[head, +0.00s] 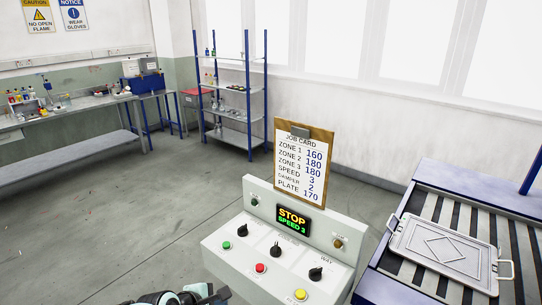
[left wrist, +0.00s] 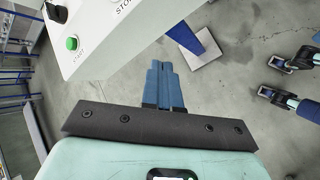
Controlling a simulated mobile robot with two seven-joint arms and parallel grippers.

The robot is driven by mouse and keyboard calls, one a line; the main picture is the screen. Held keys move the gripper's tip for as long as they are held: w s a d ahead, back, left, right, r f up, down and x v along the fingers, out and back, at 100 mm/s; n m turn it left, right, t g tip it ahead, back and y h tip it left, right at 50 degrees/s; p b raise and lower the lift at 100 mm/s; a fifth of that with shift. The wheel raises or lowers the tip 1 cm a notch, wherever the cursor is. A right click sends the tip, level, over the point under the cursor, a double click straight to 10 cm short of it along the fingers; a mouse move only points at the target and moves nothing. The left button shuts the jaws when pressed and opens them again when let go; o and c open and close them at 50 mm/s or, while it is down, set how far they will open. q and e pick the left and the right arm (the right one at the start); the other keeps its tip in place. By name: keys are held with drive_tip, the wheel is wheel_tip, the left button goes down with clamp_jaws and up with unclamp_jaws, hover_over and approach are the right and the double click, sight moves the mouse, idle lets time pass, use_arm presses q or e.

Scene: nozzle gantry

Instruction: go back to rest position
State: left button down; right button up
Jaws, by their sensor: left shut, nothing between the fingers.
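My left gripper (left wrist: 165,66) shows in the left wrist view, its blue fingers together and nothing between them. It is apart from the control console (head: 232,240), whose underside edge and green start button (left wrist: 72,43) show at the upper left of that view. At the bottom edge of the head view, part of my arm shows just in front of the console. My right gripper cannot be made out in either view.
A job card clipboard (head: 303,170) stands behind the console, whose display (head: 292,220) reads STOP, SPEED 3. A metal tray (head: 445,252) lies on the slatted conveyor (head: 440,205) at right. A workbench (head: 70,165) and shelves (head: 232,115) stand behind. Floor at left is clear.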

use_arm(q)
drive_tip(key=s+f+m+g, duration=0.2)
drive_tip(key=f+m, duration=0.1)
drive_tip(key=f, duration=0.8)
drive_tip(key=s+f+m+g, duration=0.1)
drive_tip(key=s+f+m, duration=0.2)
drive_tip(key=f, duration=0.8)
drive_tip(key=s+d+f+m+g, duration=0.1)
drive_tip(key=s+f+m+g, duration=0.3)
drive_tip(key=s+f+m, duration=0.5)
drive_tip(key=s+f, duration=0.6)
drive_tip(key=s, duration=0.4)
drive_tip(key=shift+f+y, duration=0.2)
drive_tip(key=shift+y, duration=0.1)
use_arm(e)
drive_tip(key=shift+w+d+f, duration=0.1)
drive_tip(key=shift+w+d, duration=0.1)
drive_tip(key=shift+w, duration=0.25)
